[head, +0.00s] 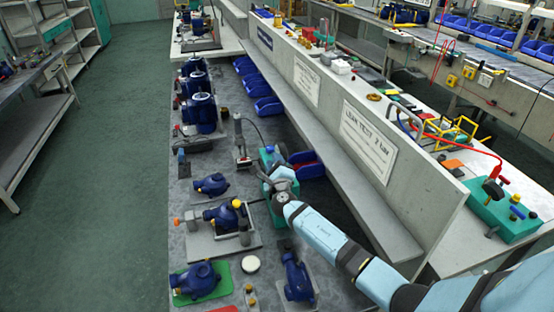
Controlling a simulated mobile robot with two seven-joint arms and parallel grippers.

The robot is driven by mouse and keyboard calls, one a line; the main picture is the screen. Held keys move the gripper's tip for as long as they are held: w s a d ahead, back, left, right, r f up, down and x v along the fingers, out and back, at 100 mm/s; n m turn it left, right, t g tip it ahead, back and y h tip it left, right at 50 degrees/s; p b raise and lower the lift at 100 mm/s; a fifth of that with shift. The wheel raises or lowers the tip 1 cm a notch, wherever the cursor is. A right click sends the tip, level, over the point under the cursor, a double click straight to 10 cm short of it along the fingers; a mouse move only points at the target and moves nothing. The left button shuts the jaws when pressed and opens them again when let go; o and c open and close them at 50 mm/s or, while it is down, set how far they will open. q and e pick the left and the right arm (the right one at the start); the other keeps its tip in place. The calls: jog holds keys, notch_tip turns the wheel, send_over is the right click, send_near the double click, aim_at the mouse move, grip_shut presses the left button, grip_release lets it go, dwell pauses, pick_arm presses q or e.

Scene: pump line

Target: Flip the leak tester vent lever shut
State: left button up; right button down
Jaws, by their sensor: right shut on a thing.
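The leak tester (268,154) is a teal box on the grey bench, just left of the long sloping panel. My right arm reaches in from the lower right, and my right gripper (268,175) is at the near side of the tester. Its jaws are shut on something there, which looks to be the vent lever. The jaws and wrist hide the lever, so its angle cannot be made out. My left gripper is not in view.
A blue pump (226,215) sits in a grey fixture left of the gripper, with other blue pumps around it. A grey post stand (240,143) is close to the tester. Blue bins (268,106) line the panel. A teal box (500,212) with a red hose is at right.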

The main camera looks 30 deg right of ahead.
jog(key=shift+d, duration=0.15)
dwell(0.4)
jog(key=c, duration=1)
grip_release()
jog(key=shift+o, duration=0.6)
jog(key=shift+s+d+f, duration=0.1)
jog(key=shift+a, duration=0.2)
jog(key=shift+s+a, duration=0.15)
jog(key=shift+s, duration=0.1)
jog(key=v, duration=1.3)
jog(key=shift+s+f, duration=0.1)
